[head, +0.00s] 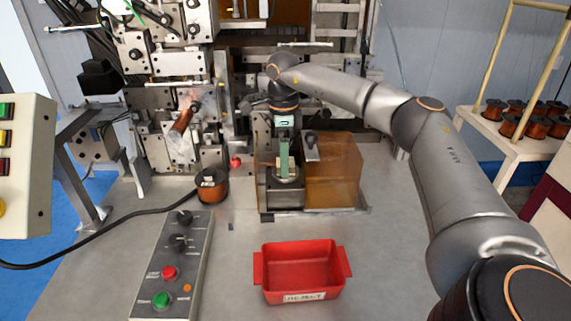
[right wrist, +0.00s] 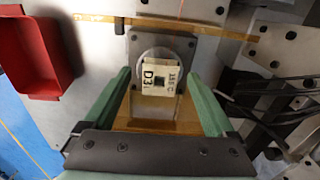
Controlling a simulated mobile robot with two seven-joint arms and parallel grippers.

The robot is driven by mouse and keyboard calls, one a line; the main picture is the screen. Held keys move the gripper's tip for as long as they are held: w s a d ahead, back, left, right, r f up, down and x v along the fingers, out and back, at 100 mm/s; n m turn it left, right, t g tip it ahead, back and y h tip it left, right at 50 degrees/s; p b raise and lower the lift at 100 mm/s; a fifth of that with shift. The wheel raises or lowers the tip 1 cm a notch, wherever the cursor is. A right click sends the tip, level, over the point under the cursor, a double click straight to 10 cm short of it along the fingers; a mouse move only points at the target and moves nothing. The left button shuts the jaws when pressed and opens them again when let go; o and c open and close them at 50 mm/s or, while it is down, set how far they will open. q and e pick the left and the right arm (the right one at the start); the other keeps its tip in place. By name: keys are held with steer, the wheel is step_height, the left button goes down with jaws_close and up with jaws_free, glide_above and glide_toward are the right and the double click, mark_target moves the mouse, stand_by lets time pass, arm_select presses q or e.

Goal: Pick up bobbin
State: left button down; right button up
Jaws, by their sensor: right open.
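The bobbin (right wrist: 160,82) is a cream, square-faced piece with black print and a dark hole in its middle. It sits on a round grey seat on a dark plate in the right wrist view. My right gripper (right wrist: 159,77) is open, with its green fingers on either side of the bobbin and gaps between. In the head view my right gripper (head: 284,168) points down over the seat beside the amber box, and its fingers hide most of the bobbin. My left gripper is not in view.
An amber clear guard (head: 335,170) stands just right of the seat. A red tray (head: 302,270) and a control panel (head: 173,262) are nearer on the grey table. A copper spool (head: 211,187) stands to the left. More copper spools (head: 510,125) stand on the right shelf.

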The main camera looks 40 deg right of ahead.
steer(key=shift+f, duration=0.65)
steer(key=c, duration=1.4)
steer(key=shift+r, duration=0.1)
steer(key=shift+r, duration=0.45)
steer(key=s+a+r+b, duration=0.2)
steer(key=s+a+r, duration=0.6)
steer(key=a+r, duration=0.3)
steer(key=shift+a+r, duration=0.2)
steer(key=shift+r, duration=0.3)
